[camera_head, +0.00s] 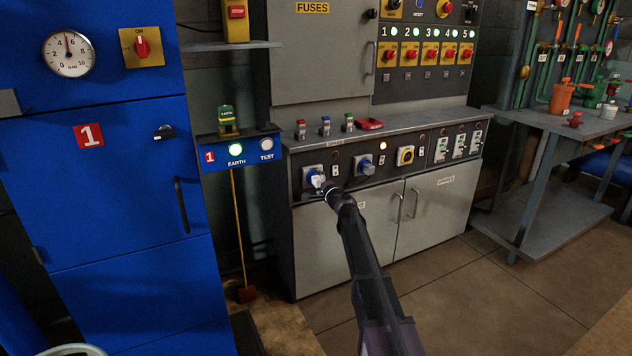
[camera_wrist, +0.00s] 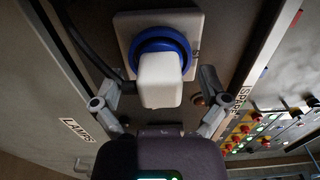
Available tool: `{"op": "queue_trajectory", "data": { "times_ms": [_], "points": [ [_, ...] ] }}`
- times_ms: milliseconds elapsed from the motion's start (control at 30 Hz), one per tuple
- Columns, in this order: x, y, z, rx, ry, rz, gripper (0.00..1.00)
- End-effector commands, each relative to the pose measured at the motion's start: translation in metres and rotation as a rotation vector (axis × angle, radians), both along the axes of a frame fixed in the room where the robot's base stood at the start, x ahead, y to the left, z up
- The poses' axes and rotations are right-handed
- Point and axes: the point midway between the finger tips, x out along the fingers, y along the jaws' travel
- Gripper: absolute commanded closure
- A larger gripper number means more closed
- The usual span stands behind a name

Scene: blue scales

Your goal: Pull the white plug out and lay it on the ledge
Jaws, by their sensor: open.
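The white plug (camera_head: 318,180) sits in the leftmost socket on the front panel of the grey cabinet. In the wrist view the white plug (camera_wrist: 161,80) stands in a blue ring (camera_wrist: 184,43) on a square pale plate. My gripper (camera_head: 328,191) is right in front of the plug. In the wrist view my gripper (camera_wrist: 160,102) is open, one finger on each side of the plug, with visible gaps. The grey ledge (camera_head: 412,128) runs along the cabinet above the sockets. My gripper partly hides the plug's lower side in the head view.
The ledge to the right of the tray looks clear. A dark cable (camera_wrist: 85,45) passes left of the plug.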

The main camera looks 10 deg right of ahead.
Motion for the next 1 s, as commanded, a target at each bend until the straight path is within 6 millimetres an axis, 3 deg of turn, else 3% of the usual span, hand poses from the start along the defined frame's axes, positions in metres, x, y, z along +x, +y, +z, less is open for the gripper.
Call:
{"op": "queue_trajectory", "data": {
  "times_ms": [767,1000],
  "points": [
    [-0.0001,0.0005,0.0002,0.0,0.0,0.001,0.06],
    [0.0,0.0007,0.0002,0.0,0.0,0.001,0.74]
  ]
}}
